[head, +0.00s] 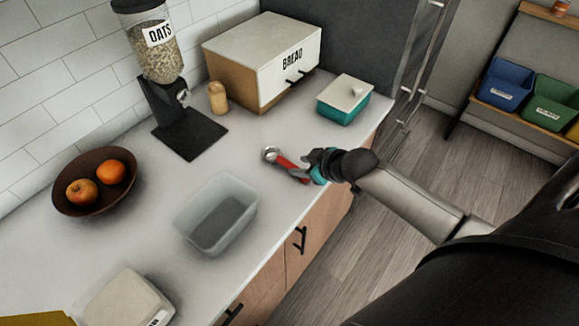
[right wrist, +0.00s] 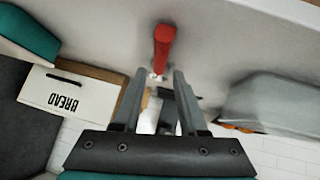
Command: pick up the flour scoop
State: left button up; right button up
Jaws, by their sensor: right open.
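The flour scoop (head: 288,162) lies on the white counter near its front edge, with a shiny metal bowl and a red handle. My right gripper (head: 307,176) is at the handle end, and its arm comes in from the right. In the right wrist view the red handle (right wrist: 164,46) shows just beyond the open fingertips (right wrist: 155,78). Nothing is clearly held between the fingers. The scoop's bowl is mostly hidden in that view. My left gripper is in neither view.
A clear plastic tub (head: 190,224) stands left of the scoop. A teal lidded dish (head: 338,113), a bread box (head: 252,82) and an oats dispenser (head: 187,140) stand behind. A fruit bowl (head: 68,201) is at left. Counter around the scoop is clear.

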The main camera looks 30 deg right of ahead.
aim_at(293, 166)
jog(key=shift+b+x, duration=0.5)
jog(key=shift+x, duration=2.2)
jog(key=shift+s+d+f, duration=0.1)
jog(key=shift+s, duration=0.05)
grip_shut()
